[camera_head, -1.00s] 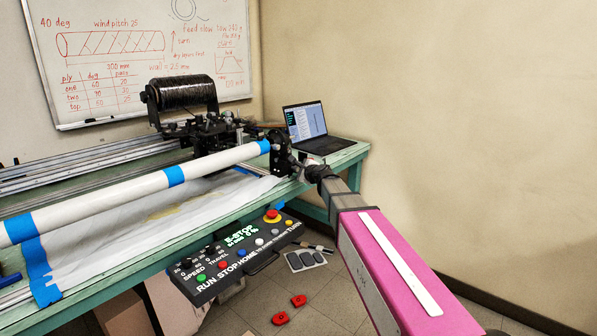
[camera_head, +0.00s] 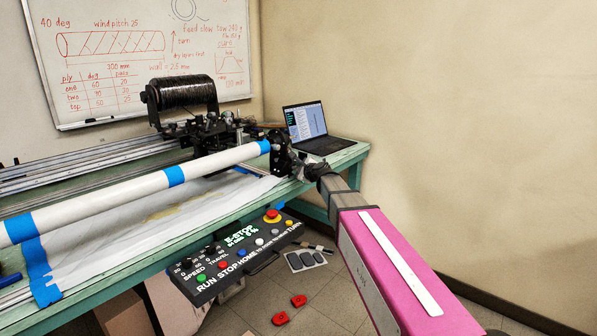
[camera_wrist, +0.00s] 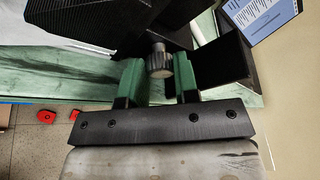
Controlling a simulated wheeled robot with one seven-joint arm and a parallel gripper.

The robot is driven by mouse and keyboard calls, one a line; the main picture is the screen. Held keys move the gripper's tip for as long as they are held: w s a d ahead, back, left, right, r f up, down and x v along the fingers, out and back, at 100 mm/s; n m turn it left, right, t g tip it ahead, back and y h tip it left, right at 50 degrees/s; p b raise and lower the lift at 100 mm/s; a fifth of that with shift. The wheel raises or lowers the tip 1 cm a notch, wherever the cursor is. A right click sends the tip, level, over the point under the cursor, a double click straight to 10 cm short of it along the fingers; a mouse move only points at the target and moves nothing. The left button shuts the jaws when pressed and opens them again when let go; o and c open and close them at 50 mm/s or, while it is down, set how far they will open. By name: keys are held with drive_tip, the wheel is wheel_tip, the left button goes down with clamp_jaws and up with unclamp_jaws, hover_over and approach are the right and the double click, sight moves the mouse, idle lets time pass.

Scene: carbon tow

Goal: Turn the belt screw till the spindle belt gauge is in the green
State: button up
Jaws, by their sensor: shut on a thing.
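The belt screw (camera_wrist: 159,63) shows in the wrist view as a dark grey knurled knob, under the black housing of the winder's end. My gripper (camera_wrist: 159,70) has two green fingers, one on each side of the knob, and is shut on it. In the head view my gripper is at the black headstock (camera_head: 282,160) at the right end of the white tube (camera_head: 110,195); its fingers and the screw are too small and hidden to make out there. I cannot make out the spindle belt gauge in either view.
A laptop (camera_head: 312,128) stands on the green bench close behind my gripper. A control panel (camera_head: 240,250) with an E-stop hangs at the bench front. Red pieces (camera_head: 290,310) lie on the floor. The space right of the bench is clear up to the wall.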

drive_tip(key=m+g, duration=0.2)
drive_tip(key=m, duration=0.2)
drive_tip(key=shift+w+d+r+y, duration=0.1)
drive_tip(key=shift+y, duration=0.3)
drive_tip(key=shift+g, duration=0.3)
drive_tip(key=o, duration=0.6)
drive_tip(key=shift+o, duration=0.2)
drive_tip(key=v, duration=1)
drive_tip(key=shift+s+d, duration=0.2)
drive_tip(key=shift+d, duration=0.1)
drive_tip(key=shift+r, duration=0.15)
